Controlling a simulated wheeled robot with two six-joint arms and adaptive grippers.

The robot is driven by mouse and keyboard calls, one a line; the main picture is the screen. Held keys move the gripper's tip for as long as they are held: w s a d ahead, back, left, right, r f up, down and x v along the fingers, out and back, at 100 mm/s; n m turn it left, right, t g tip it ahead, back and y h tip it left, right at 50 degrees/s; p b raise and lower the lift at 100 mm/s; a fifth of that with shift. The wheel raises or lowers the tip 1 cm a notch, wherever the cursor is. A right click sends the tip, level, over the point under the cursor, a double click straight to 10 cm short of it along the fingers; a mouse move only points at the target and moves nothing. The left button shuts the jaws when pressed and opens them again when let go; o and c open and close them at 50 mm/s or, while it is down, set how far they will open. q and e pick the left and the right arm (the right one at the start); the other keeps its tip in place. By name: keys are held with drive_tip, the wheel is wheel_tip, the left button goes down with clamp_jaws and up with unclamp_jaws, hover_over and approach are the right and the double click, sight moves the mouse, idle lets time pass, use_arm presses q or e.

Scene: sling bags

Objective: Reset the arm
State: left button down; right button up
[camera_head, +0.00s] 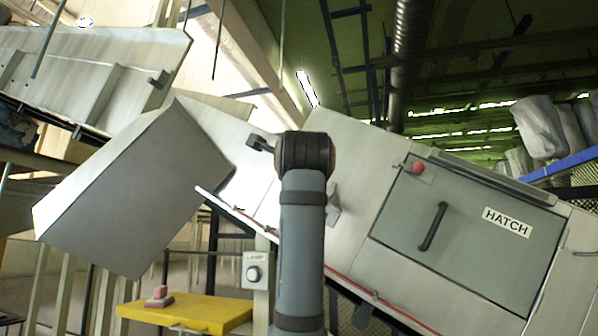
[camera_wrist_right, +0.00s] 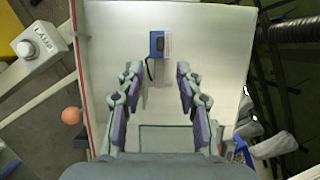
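In the wrist view my right gripper (camera_wrist_right: 157,80) is open, its two purple-padded fingers spread apart with nothing between them. A pale panel lies beyond the fingers, with a small blue box (camera_wrist_right: 157,43) on it ahead of the fingertips. In the head view a dark grey arm link of mine rises in the middle; I cannot tell which arm it is, and no fingers show clearly there. My left gripper is not in view. Grey bags (camera_head: 541,127) show at the upper right of the head view, and also at the lower right of the wrist view (camera_wrist_right: 273,145).
A tilted pale machine carries a grey hatch (camera_head: 470,240) with a dark handle and a red knob (camera_head: 418,168). A grey box-shaped panel (camera_head: 130,190) juts out at the left. A yellow table (camera_head: 205,312) and a lamp switch box (camera_head: 256,271) stand below. A blue rail (camera_head: 570,163) runs beneath the bags.

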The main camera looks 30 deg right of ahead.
drive_tip(key=shift+s+f, duration=0.1)
drive_tip(key=shift+s, duration=0.1)
idle(0.4)
